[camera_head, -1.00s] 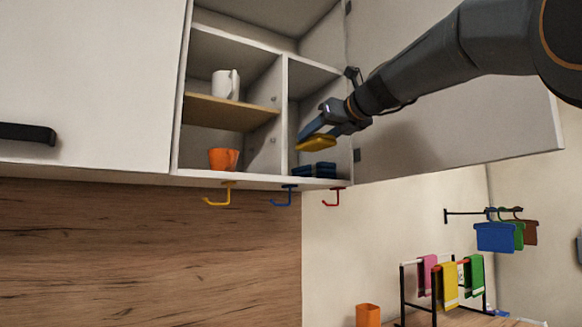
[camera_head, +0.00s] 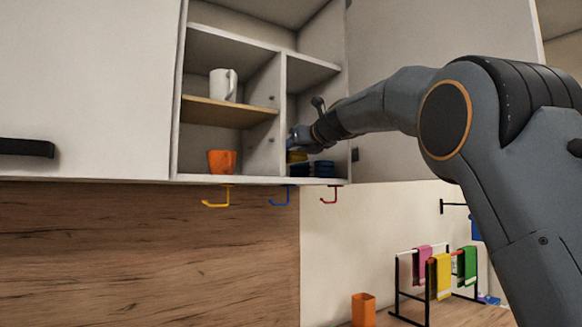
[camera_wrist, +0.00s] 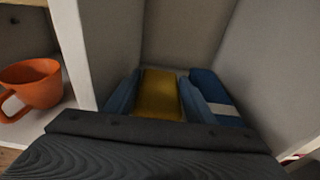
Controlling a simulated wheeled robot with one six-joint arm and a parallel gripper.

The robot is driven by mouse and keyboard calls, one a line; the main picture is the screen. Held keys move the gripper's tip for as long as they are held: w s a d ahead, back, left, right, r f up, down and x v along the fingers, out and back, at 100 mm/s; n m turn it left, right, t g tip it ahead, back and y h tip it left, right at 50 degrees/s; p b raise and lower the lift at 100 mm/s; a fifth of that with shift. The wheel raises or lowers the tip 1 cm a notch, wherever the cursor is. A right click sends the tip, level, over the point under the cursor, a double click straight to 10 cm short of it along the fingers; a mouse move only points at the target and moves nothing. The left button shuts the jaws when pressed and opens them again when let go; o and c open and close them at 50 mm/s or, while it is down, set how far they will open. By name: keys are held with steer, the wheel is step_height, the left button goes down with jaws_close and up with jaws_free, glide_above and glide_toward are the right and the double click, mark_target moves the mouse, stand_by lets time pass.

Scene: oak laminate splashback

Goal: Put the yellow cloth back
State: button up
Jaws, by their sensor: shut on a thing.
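My gripper (camera_head: 298,143) is inside the right compartment of the open wall cabinet (camera_head: 240,180), shut on a folded yellow cloth (camera_head: 296,157). In the wrist view the yellow cloth (camera_wrist: 160,95) lies flat between my two blue fingers. A stack of folded dark blue cloths (camera_head: 318,169) sits on the compartment floor. In the wrist view a blue cloth with a white stripe (camera_wrist: 218,100) is just right of my right finger. I cannot tell whether the yellow cloth touches anything below it.
An orange mug (camera_head: 221,162) and a white mug (camera_head: 223,85) stand in the left compartment, behind a divider (camera_head: 281,120). Yellow, blue and red hooks (camera_head: 330,195) hang under the cabinet. The open door (camera_head: 440,110) is on the right. A rack below holds hanging cloths (camera_head: 441,275).

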step_height(320, 180, down, 4)
steer(key=shift+f, duration=0.15)
steer(key=shift+w+a+f, duration=0.1)
steer(key=shift+w+f, duration=0.1)
steer(key=shift+f, duration=0.2)
steer(key=shift+f, duration=0.1)
steer(key=o, duration=1.3)
steer(key=shift+o, duration=0.2)
steer(key=b+v, duration=0.4)
steer(key=v, duration=0.8)
